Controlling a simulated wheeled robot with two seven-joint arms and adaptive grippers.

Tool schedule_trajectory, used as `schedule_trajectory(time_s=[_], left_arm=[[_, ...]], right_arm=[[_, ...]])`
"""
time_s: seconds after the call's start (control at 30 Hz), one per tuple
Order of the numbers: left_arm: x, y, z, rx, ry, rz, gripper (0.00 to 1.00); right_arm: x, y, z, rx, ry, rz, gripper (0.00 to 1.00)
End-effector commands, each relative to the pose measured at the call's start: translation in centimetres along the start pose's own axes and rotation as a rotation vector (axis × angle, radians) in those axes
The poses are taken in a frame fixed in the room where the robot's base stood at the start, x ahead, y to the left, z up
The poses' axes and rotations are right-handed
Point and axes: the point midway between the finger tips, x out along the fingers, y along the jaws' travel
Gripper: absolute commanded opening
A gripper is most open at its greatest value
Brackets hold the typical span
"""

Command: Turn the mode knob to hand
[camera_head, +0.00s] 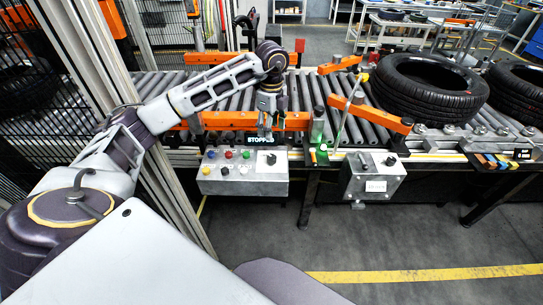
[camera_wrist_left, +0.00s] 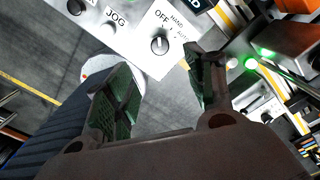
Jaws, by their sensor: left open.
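The grey control box (camera_head: 240,178) is mounted at the conveyor's front, with a dark mode knob (camera_head: 271,159) on its right side. In the left wrist view the mode knob (camera_wrist_left: 160,44) is round and dark with a pale mark. Above it are the labels OFF and HAND and a further, partly unreadable label. The mark seems to point up the picture towards OFF, but it is small. My left gripper (camera_head: 266,124) is above the knob and box. In the left wrist view my left gripper (camera_wrist_left: 166,76) is open and empty, fingers apart from the knob. My right gripper is not in view.
A display (camera_head: 265,140) above the box reads STOPPED. A second grey box (camera_head: 372,180) is to the right, past a lit green light (camera_head: 323,147). A black tyre (camera_head: 428,85) lies on the roller conveyor. Orange bars (camera_head: 370,113) cross the rollers. A mesh fence stands at left.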

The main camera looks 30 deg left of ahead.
Motion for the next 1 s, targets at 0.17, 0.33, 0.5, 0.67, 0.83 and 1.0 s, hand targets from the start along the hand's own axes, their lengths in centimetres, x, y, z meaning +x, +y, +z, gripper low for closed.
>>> schedule_trajectory(time_s=[0.17,0.33,0.5,0.67,0.83,1.0], left_arm=[[1.4,0.1,0.0,0.0,0.0,0.003,0.55],[3.3,0.1,0.0,0.0,0.0,0.004,0.55],[5.5,0.1,0.0,0.001,0.001,0.004,0.55],[7.6,0.1,0.0,0.0,0.0,0.003,0.55],[9.9,0.1,0.0,0.0,0.001,0.003,0.55],[11.8,0.0,-0.1,0.001,0.002,0.002,0.55]], right_arm=[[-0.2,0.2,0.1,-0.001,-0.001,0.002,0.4],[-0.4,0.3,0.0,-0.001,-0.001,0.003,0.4],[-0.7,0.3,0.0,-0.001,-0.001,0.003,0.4],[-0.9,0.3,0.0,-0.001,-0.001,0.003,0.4],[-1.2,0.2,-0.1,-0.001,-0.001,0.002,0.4],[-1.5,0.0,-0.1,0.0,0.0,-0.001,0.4]])
